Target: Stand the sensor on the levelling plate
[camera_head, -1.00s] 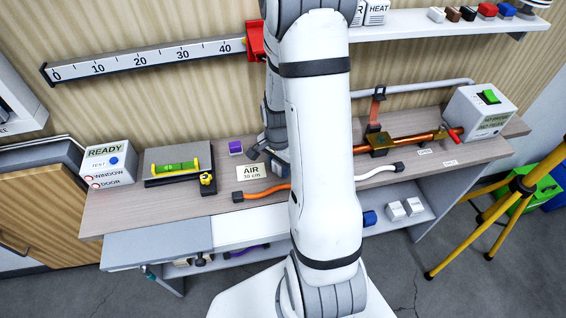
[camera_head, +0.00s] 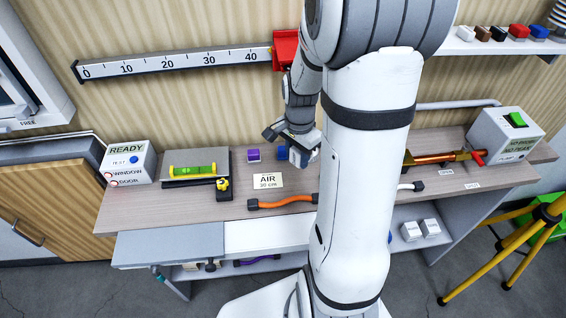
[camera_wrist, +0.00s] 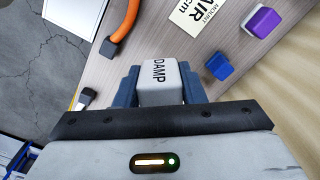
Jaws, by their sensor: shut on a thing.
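My gripper (camera_head: 290,135) is above the bench, near the wall. In the wrist view my gripper (camera_wrist: 160,85) has its blue fingers either side of a white block marked DAMP (camera_wrist: 161,92) and is shut on it. I cannot tell from its face alone whether this block is the sensor. A grey plate (camera_head: 223,157) lies on the bench at left, with a green spirit level (camera_head: 193,170) at its front; I take it for the levelling plate. It is left of my gripper and apart from it.
A blue block (camera_head: 283,153) and a purple block (camera_head: 254,155) stand near the AIR card (camera_head: 268,180). An orange cable (camera_head: 285,202) lies in front. The READY box (camera_head: 130,160) is at far left. A copper pipe (camera_head: 440,157) and yellow tripod (camera_head: 515,245) are at right.

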